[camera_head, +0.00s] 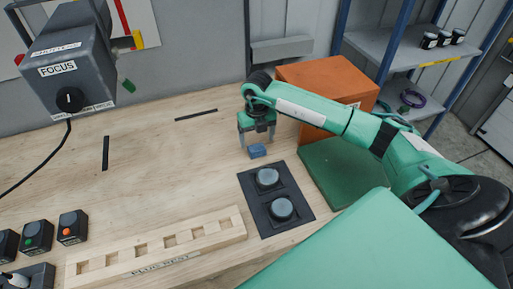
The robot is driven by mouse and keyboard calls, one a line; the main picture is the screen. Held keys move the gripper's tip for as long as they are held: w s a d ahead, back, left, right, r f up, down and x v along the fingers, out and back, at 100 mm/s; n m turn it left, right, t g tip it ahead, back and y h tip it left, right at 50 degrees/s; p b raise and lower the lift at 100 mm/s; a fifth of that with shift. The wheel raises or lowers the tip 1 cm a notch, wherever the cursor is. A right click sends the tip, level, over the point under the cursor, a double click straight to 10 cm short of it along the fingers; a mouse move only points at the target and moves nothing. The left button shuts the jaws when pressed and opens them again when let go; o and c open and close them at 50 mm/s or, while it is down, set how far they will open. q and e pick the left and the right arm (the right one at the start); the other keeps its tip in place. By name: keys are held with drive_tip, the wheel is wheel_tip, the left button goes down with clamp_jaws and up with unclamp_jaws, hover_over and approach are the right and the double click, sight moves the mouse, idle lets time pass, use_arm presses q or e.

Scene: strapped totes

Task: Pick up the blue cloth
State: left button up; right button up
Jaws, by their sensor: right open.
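The blue cloth (257,151) is a small folded blue piece lying on the wooden table, just behind the dark mat with two round pieces. My right gripper (257,141) points down at it from above, with its fingers open. One finger shows to the left of the cloth and one to the right and behind. I cannot tell whether the fingers touch the cloth. My left gripper is not in view.
A black mat (253,195) with two round grey pieces lies in front of the cloth. An orange box (322,72) and a green mat (337,181) are to the right. A wooden plug rack (158,247) lies at the front. The table's left middle is mostly clear.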

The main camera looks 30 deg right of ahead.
sight(257, 147)
drive_tip(key=shift+w+f, duration=0.1)
drive_tip(key=shift+f, duration=0.2)
wheel_tip(257, 147, down, 2)
drive_tip(key=shift+d+f+p, duration=0.1)
drive_tip(key=shift+p, duration=1)
wheel_tip(257, 147, down, 2)
drive_tip(key=shift+w+f+p, duration=0.15)
drive_tip(key=shift+p, duration=0.15)
drive_tip(key=shift+f, duration=0.25)
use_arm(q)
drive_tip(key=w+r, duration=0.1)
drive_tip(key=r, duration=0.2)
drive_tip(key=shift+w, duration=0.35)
use_arm(e)
drive_tip(key=shift+c, duration=0.9)
drive_tip(key=c, duration=0.9)
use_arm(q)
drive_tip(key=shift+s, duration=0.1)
use_arm(e)
drive_tip(key=shift+d, duration=0.1)
